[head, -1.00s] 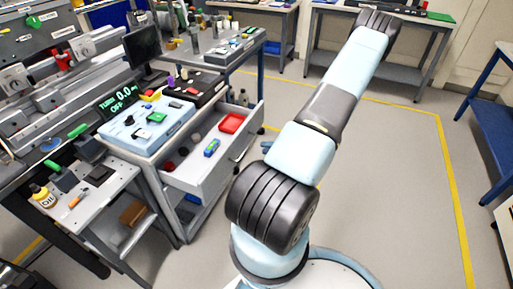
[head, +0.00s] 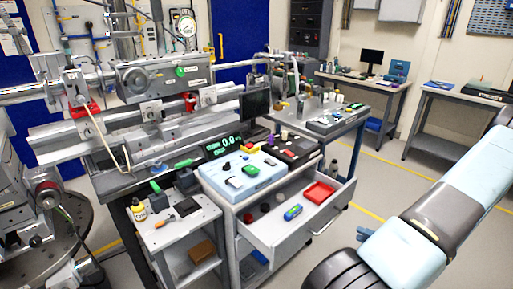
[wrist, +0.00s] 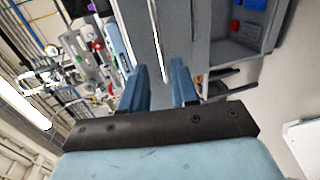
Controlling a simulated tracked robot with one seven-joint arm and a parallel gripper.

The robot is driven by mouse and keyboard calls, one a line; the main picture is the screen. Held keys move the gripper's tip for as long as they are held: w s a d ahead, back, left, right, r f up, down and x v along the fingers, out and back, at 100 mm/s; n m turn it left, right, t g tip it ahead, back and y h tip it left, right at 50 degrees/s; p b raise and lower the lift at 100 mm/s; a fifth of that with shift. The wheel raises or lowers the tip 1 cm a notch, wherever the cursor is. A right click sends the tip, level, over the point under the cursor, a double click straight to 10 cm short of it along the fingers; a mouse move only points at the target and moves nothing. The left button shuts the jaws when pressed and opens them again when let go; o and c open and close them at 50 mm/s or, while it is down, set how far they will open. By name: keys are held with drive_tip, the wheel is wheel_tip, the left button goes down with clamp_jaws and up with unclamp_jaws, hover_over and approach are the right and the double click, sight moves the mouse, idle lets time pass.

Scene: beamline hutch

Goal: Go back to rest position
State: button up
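My gripper (wrist: 160,67) shows in the wrist view as two blue fingers standing apart, with nothing between them. The open drawer (wrist: 220,50) of the grey cart lies beyond and to the right of the fingers. In the head view my arm stretches across the lower right, and a small blue tip of my gripper (head: 364,233) shows past its left edge. The rest of the gripper is hidden behind the arm there.
The open drawer (head: 268,232) holds a red tray (head: 318,192) and a blue-green item (head: 293,212). A light blue control box (head: 243,176) sits on the cart. A small side table (head: 190,228) stands left. Floor between the drawer and back benches is clear.

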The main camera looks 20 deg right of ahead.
drive_tip(key=w+a+r+n+g+y, duration=0.1)
drive_tip(key=w+a+r+n+g, duration=0.1)
drive_tip(key=a+r+n+g, duration=0.5)
drive_tip(key=w+a+r+n+g, duration=0.1)
drive_tip(key=w+a+r+n, duration=0.2)
drive_tip(key=a+r+n, duration=0.5)
drive_tip(key=w+a+r+n+g+y, duration=0.15)
drive_tip(key=a+r+n+g, duration=0.25)
drive_tip(key=r+n, duration=0.7)
drive_tip(key=s+a+r+n+t+h, duration=0.1)
drive_tip(key=s+a+r+n+h, duration=0.3)
drive_tip(key=r+n, duration=0.6)
drive_tip(key=s+a+r+n+t+h, duration=0.2)
drive_tip(key=s+a+r+n+h, duration=0.3)
drive_tip(key=n, duration=0.8)
drive_tip(key=s+a+r, duration=0.3)
drive_tip(key=a+r, duration=0.2)
drive_tip(key=shift+a, duration=0.15)
